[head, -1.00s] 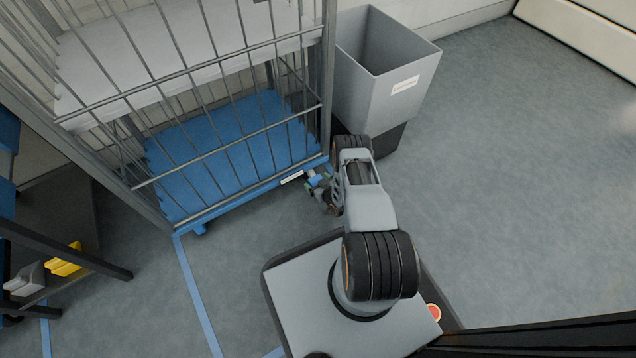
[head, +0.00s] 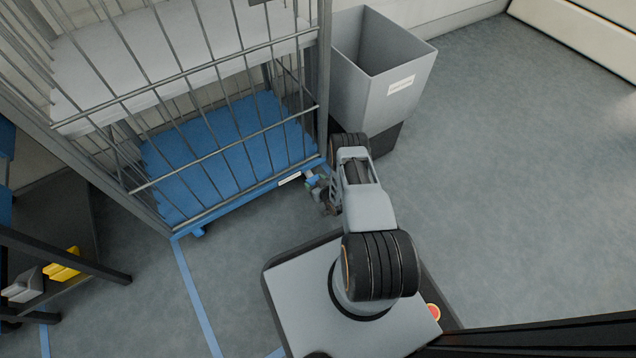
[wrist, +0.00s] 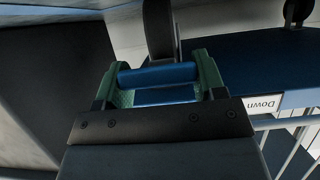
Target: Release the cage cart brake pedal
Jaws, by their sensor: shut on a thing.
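The cage cart (head: 240,187) has wire sides and a blue base, and stands at the left in the head view. Its brake pedal (wrist: 158,76) shows in the wrist view as a blue bar between the green fingers of my gripper (wrist: 160,82). The gripper is shut on the pedal. A dark caster wheel (wrist: 160,30) shows just beyond it. In the head view my gripper (head: 315,182) is low at the cart's near right corner, and my arm partly hides that spot.
A grey bin (head: 385,75) stands right of the cart, close to my arm. A dark shelf (head: 70,225) with grey and yellow items is at the left. The floor at the right is clear.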

